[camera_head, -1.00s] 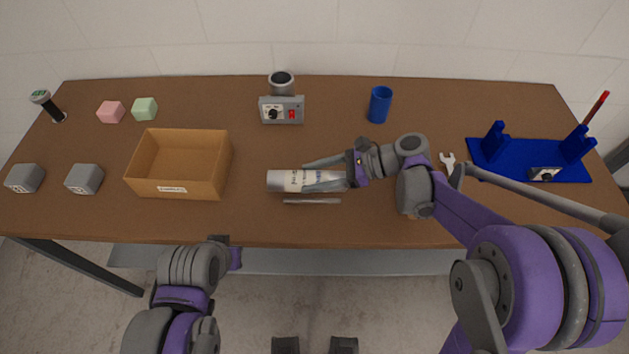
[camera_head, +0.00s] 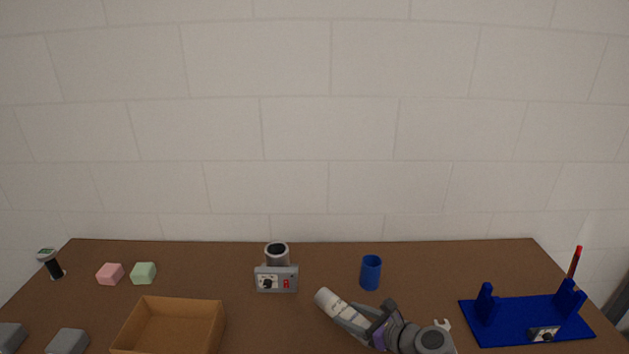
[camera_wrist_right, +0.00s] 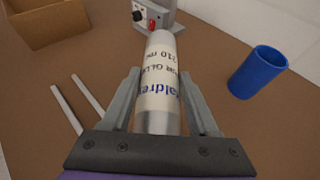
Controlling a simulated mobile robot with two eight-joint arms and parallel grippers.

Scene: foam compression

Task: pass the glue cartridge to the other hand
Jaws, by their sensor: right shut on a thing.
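The glue cartridge (camera_head: 342,309) is a white and silver cylinder with printed lettering. My right gripper (camera_head: 364,328) is shut on it, and its free end points up and left in the head view. In the right wrist view the cartridge (camera_wrist_right: 160,85) lies lengthwise between the two fingers of my right gripper (camera_wrist_right: 160,95). My left gripper is outside the head view and does not show in the right wrist view.
An open cardboard box (camera_head: 170,325) stands at the left. A blue fixture (camera_head: 520,318) is at the right. Two thin rods (camera_wrist_right: 80,105) lie on the table.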

